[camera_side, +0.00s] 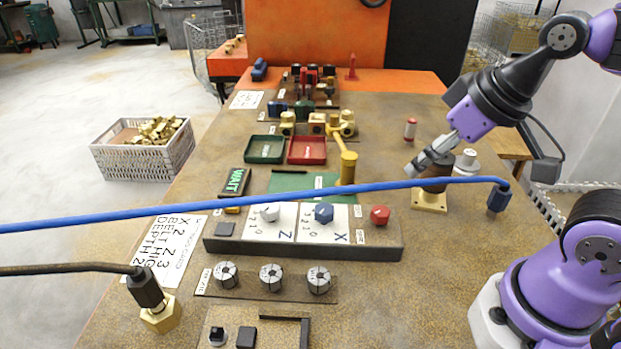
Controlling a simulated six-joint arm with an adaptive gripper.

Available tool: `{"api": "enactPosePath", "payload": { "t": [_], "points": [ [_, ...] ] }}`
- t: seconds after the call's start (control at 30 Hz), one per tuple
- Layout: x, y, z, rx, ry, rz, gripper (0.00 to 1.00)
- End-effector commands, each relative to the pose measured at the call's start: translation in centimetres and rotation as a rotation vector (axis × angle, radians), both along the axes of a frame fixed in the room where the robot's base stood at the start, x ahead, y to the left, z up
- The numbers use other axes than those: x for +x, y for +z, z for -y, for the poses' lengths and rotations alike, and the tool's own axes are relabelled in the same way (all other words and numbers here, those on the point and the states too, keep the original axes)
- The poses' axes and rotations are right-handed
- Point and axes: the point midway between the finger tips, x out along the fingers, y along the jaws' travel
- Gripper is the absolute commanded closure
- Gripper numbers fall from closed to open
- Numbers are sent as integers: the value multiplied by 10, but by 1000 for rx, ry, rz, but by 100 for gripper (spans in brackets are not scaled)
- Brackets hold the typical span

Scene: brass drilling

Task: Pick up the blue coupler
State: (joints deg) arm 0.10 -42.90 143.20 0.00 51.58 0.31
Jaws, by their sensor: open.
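The blue coupler (498,197) is a small dark blue fitting at the right end of the blue hose (250,205). It appears at the right of the table, near its right edge. My gripper (416,170) points down and to the left, to the left of and beyond the coupler. Its jaws are open and apart from the coupler. The fingertips are close to a brown cylinder on a brass base (430,204); I cannot tell whether they touch it.
The blue hose crosses the view in front of the control panel (310,248). A brown hose ends in a dark coupler on a brass fitting (160,318) at front left.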

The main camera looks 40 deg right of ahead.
Motion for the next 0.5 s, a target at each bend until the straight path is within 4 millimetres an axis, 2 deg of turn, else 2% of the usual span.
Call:
{"api": "enactPosePath", "payload": {
  "t": [0.07,0.17,0.27,0.37,0.5],
  "points": [
    [1,-1,6,22,-69,-12,27],
    [4,-4,25,103,-317,-53,27],
    [5,-10,58,235,-750,-103,27],
    [0,-19,98,386,-1280,-137,27],
    [-19,-34,151,564,-2000,-135,27]
  ]
}}
